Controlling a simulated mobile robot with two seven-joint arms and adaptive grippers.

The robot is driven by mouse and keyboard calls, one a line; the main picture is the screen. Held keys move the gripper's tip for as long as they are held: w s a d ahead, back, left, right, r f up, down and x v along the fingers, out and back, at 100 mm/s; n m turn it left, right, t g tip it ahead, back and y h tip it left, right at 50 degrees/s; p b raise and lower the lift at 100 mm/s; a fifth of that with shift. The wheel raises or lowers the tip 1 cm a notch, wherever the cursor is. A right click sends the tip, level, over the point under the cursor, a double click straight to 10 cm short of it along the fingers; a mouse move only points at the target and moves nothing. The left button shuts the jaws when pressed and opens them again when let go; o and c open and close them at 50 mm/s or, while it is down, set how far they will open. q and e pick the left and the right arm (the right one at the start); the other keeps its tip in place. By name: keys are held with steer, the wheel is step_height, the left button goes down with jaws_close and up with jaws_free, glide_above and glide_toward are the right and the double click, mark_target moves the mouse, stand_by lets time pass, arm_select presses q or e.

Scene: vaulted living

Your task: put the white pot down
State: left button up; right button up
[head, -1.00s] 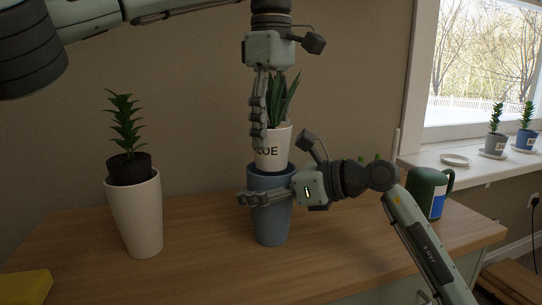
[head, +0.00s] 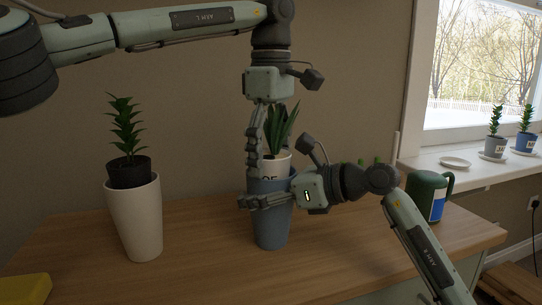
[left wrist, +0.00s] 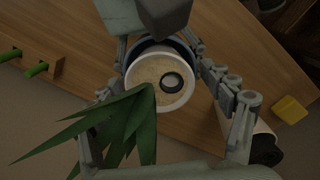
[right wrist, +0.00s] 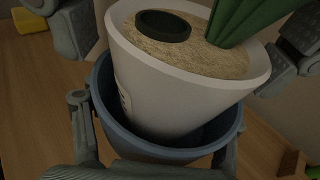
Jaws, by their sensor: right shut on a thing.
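The white pot (head: 276,162) holds a spiky green plant and sandy soil. It sits partly inside the blue-grey planter (head: 272,228), its rim above the planter's rim; the right wrist view shows the pot (right wrist: 165,85) within the planter (right wrist: 150,148). My left gripper (head: 254,160) points down over it, fingers spread on either side of the pot; it looks open, with little clearance. In the left wrist view the pot's rim (left wrist: 185,95) lies between the fingers. My right gripper (head: 250,200) is shut on the blue-grey planter near its top. The pot's base is hidden.
A tall white planter (head: 135,220) with a black-potted plant (head: 127,172) stands left on the wooden tabletop (head: 205,245). A green mug (head: 425,195) stands right, behind my right arm. A yellow object (head: 25,288) lies at the front left. Small potted plants stand on the windowsill.

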mark_target(271, 155)
arm_select(q)
step_height(271, 155, up, 12)
steer(key=shift+r, duration=0.15)
stand_by(0.5)
arm_select(e)
steer(key=o, duration=1.4)
steer(key=shift+o, duration=0.2)
